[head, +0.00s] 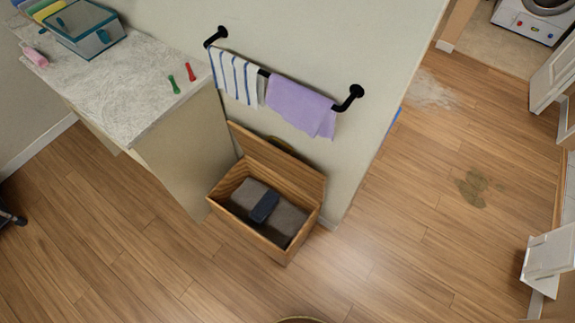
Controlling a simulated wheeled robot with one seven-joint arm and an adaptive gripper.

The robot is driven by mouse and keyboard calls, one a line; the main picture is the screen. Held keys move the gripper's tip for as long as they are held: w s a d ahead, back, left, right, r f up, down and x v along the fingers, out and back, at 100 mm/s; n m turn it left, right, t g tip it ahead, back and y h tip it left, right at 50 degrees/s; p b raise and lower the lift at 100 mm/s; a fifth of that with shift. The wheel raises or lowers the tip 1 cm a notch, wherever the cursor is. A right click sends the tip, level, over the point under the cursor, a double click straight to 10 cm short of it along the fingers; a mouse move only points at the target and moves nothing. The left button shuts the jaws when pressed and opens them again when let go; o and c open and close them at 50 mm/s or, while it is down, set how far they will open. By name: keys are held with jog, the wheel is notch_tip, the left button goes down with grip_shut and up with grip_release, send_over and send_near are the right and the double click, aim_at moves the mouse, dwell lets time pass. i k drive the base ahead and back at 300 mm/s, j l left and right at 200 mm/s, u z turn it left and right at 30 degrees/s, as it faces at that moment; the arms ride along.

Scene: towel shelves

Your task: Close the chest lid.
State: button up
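The wooden chest (248,233) stands on the floor against the wall, below the towel bar. Its lid (282,168) is open and stands up at the back, leaning toward the wall. Inside the chest lies grey folded cloth (287,216) with a dark blue item (264,206) on top. The chest's inside is in plain sight from above. I do not see my gripper in the head view.
A towel bar (354,97) holds a striped towel (237,78) and a purple towel (301,105) above the chest. A counter (130,110) stands left of the chest. A dark object (10,217) shows at the left edge. The floor before the chest is clear; stains (471,188) lie right.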

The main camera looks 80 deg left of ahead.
aim_at(300, 175)
jog(key=i+u, duration=0.6)
jog(key=u, duration=0.2)
jog(key=i+u, duration=0.4)
jog(key=i+l+u, duration=0.15)
jog(key=u, duration=0.25)
jog(key=i+l+u, duration=0.1)
jog(key=u, duration=0.35)
jog(key=i+l+u, duration=0.2)
jog(key=u, duration=0.3)
jog(key=i+l+u, duration=0.25)
jog(key=u, duration=0.2)
jog(key=i+l+u, duration=0.15)
jog(key=l+u, duration=0.15)
jog(key=u, duration=0.15)
jog(key=i+l+u, duration=0.1)
jog(key=l+u, duration=0.2)
jog(key=u, duration=0.15)
jog(key=i+l+u, duration=0.1)
jog(key=l+u, duration=0.3)
jog(key=i+l+u, duration=0.1)
jog(key=l+u, duration=0.7)
jog(key=i+l+u, duration=0.4)
jog(key=l+u, duration=0.2)
jog(key=j, duration=0.05)
